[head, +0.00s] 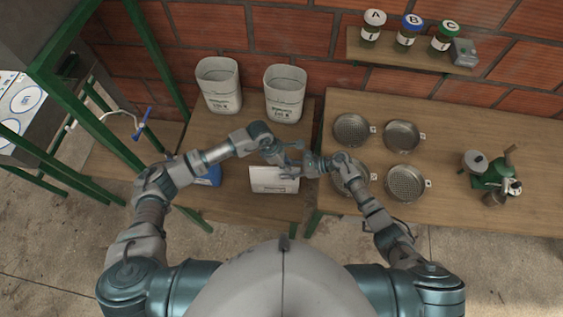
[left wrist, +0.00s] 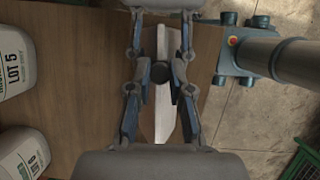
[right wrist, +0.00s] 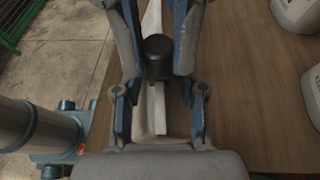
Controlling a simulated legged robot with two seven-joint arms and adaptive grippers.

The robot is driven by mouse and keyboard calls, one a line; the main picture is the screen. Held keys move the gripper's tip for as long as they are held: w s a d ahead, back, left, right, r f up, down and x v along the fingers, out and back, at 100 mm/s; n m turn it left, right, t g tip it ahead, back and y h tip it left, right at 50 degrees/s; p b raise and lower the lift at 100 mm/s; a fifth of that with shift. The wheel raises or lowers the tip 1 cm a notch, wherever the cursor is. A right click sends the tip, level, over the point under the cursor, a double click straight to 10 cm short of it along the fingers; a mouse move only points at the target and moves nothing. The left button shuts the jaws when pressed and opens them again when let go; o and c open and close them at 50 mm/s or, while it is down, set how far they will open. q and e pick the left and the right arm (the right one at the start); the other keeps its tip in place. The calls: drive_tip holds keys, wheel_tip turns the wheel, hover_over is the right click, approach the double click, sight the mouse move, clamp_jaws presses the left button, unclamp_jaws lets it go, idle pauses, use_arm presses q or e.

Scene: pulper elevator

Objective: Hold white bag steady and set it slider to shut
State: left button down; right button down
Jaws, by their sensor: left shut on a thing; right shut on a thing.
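The white bag (head: 274,180) stands on the left bench, with dark print on its front. Its pale top edge runs between the fingers in the left wrist view (left wrist: 165,118) and the right wrist view (right wrist: 157,110). The dark round slider (left wrist: 159,73) sits on that edge and also shows in the right wrist view (right wrist: 157,58). My left gripper (head: 287,157) is shut on the slider near the bag's right end. My right gripper (head: 304,166) is shut at the bag's right edge. The fingers nearly meet and hide part of the closure and the exact contacts.
Two white tubs (head: 219,86) (head: 285,93) stand behind the bag. Several round sieves (head: 401,136) and a green grinder (head: 494,174) are on the right bench. A blue object (head: 208,177) lies left of the bag. Jars (head: 408,30) stand on a wall shelf.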

sight(299, 168)
use_arm(q)
drive_tip(key=shift+d, duration=1.65)
use_arm(e)
drive_tip(key=shift+s+f, duration=0.25)
drive_tip(key=shift+f, duration=0.1)
use_arm(q)
drive_tip(key=c, duration=1)
unclamp_jaws()
drive_tip(key=shift+c, duration=0.2)
use_arm(e)
drive_tip(key=shift+d, duration=0.1)
use_arm(q)
drive_tip(key=v, duration=1.2)
use_arm(e)
drive_tip(key=c, duration=0.6)
unclamp_jaws()
drive_tip(key=shift+w, duration=0.1)
use_arm(q)
drive_tip(key=shift+w+f, duration=0.1)
drive_tip(key=shift+w, duration=0.05)
use_arm(e)
drive_tip(key=shift+w+r, duration=0.1)
